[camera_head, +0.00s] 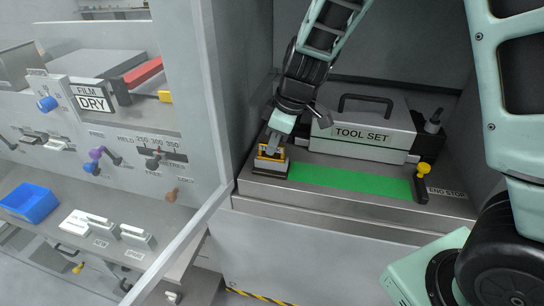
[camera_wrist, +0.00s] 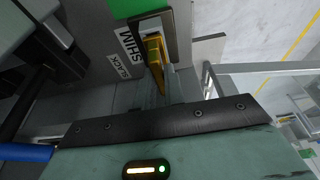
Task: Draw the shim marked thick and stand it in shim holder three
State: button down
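My gripper (camera_head: 276,143) reaches down over a small block with a yellow part (camera_head: 270,153), at the left end of a green strip (camera_head: 350,181). Whether my fingers touch or grip the yellow part is not clear. I cannot make out a mark "thick" or a holder number three.
A TOOL SET case (camera_head: 363,131) stands behind the green strip. A yellow-knobbed end stop (camera_head: 422,182) is at its right end. A panel post (camera_head: 190,235) divides the bay from the left bench, which holds a blue bin (camera_head: 30,202) below knobs and levers (camera_head: 97,153).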

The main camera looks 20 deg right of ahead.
jog(key=shift+r+p, duration=0.45)
jog(key=shift+r, duration=0.3)
dwell(0.5)
jog(key=shift+r+p, duration=1.5)
jog(key=shift+r, duration=0.65)
